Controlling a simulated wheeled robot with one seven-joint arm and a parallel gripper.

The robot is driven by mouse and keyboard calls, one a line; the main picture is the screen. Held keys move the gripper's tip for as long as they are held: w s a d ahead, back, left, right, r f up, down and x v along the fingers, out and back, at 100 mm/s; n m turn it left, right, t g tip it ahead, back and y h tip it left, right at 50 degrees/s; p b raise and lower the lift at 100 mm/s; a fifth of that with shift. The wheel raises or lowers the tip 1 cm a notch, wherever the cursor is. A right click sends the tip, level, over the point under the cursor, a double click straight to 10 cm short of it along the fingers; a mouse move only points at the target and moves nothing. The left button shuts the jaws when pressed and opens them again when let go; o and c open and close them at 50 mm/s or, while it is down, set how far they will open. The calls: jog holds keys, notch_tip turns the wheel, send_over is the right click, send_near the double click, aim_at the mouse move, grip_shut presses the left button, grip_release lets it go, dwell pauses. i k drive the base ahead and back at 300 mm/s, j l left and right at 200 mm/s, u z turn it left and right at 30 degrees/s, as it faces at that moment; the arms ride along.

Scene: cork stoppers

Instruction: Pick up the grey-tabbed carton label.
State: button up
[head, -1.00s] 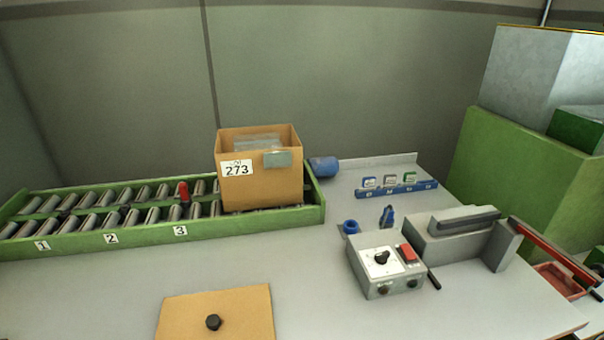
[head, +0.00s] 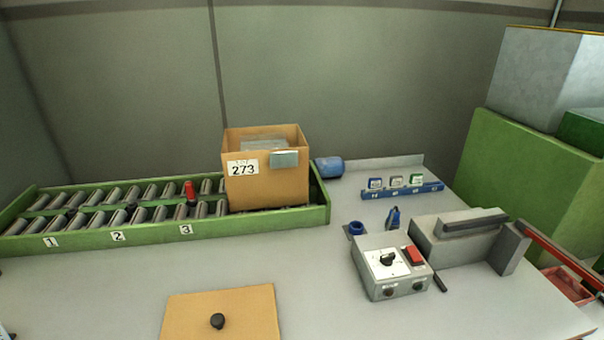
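Three small carton labels stand in a blue rack (head: 428,189) on the table at the right of the middle. The middle one looks grey-tabbed and is the grey label (head: 396,181). A blue-tabbed label (head: 375,183) stands to its left and a green-tabbed label (head: 416,179) to its right. They are small, so fine detail is hard to make out. My gripper is not in view.
A cardboard carton (head: 265,187) marked 273 sits on the green roller conveyor (head: 100,240). A grey control box (head: 390,267) stands in front of the rack, with a grey clamp-like device (head: 455,240) to its right. A brown board (head: 245,310) with a black knob lies at the front.

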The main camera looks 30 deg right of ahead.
aim_at(395, 182)
jog(key=i+j+z, duration=0.15)
jog(key=z, duration=0.25)
jog(key=i+j+z, duration=0.15)
jog(key=j+z, duration=0.2)
jog(key=i+j+z, duration=0.1)
jog(key=z, duration=0.3)
jog(key=k+j, duration=0.05)
jog(key=j, duration=0.05)
